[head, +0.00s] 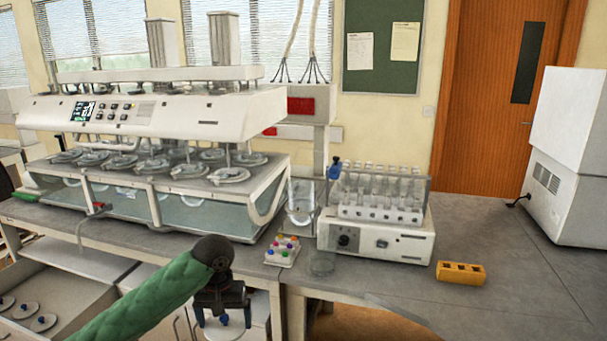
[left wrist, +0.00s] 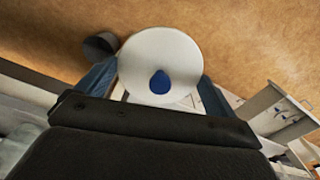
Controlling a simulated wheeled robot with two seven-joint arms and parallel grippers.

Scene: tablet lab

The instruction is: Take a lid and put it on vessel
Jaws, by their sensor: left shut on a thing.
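My left gripper (head: 222,312) is shut on a round white lid (head: 222,333) with a blue knob; the gripper and lid hang in front of the bench edge at the bottom. In the left wrist view the lid (left wrist: 160,50) lies flat-on between the two blue fingers of the gripper (left wrist: 158,84), its knob near their middle. The dissolution tester (head: 190,105) at the left holds several clear vessels in a water bath (head: 180,208), with pale lids on the deck (head: 150,165) above them. My right gripper is not in view.
An open drawer (head: 75,285) at lower left holds several more lids (head: 43,322). A small rack of coloured caps (head: 282,250), a tube-rack instrument (head: 375,240) and a yellow block (head: 461,272) stand on the bench. The bench is clear at right.

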